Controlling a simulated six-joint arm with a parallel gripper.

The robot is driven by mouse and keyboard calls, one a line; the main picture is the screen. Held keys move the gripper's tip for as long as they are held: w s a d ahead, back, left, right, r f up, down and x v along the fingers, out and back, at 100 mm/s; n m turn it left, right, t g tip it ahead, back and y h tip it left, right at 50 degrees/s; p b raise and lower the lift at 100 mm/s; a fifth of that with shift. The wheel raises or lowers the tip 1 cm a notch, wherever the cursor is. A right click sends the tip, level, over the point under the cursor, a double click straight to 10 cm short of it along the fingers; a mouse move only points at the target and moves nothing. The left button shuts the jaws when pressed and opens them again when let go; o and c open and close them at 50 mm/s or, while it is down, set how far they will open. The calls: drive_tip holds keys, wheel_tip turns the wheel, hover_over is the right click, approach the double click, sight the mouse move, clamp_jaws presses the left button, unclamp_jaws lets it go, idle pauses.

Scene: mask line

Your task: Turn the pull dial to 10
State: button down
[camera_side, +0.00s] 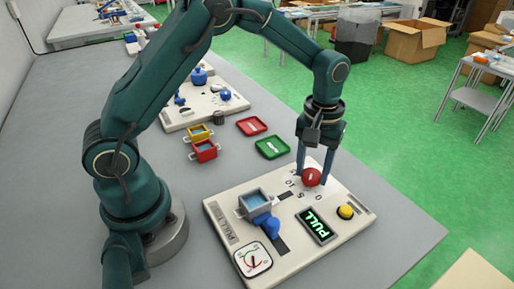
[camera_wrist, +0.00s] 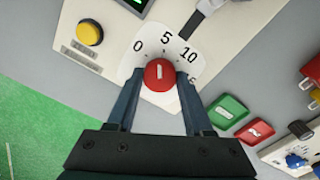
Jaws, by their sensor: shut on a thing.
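The pull dial (camera_side: 312,177) is a round red knob with a short white line on top, on a white plate of the beige panel (camera_side: 217,218). In the wrist view the red dial (camera_wrist: 160,72) sits below the printed 0, 5 and 10. Its white line points roughly up, near the 5; the exact reading is hard to tell. My gripper (camera_side: 314,180) points down over the dial, one finger on each side. In the wrist view my gripper (camera_wrist: 158,80) is shut on the dial. The fingers hide the dial's sides.
The panel also carries a lit green PULL display (camera_side: 316,225), a yellow button (camera_side: 346,211), a blue-grey box (camera_side: 255,203), a blue handle (camera_side: 268,228) and a gauge (camera_side: 253,260). Green (camera_side: 272,147) and red (camera_side: 252,126) trays lie behind. The grey table is bare at front right.

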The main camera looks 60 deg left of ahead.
sight(312, 174)
drive_tip(key=m, duration=1.2)
idle(0.5)
drive_tip(key=shift+c, duration=1.5)
unclamp_jaws()
drive_tip(key=shift+r, duration=0.15)
drive_tip(key=shift+r, duration=2.5)
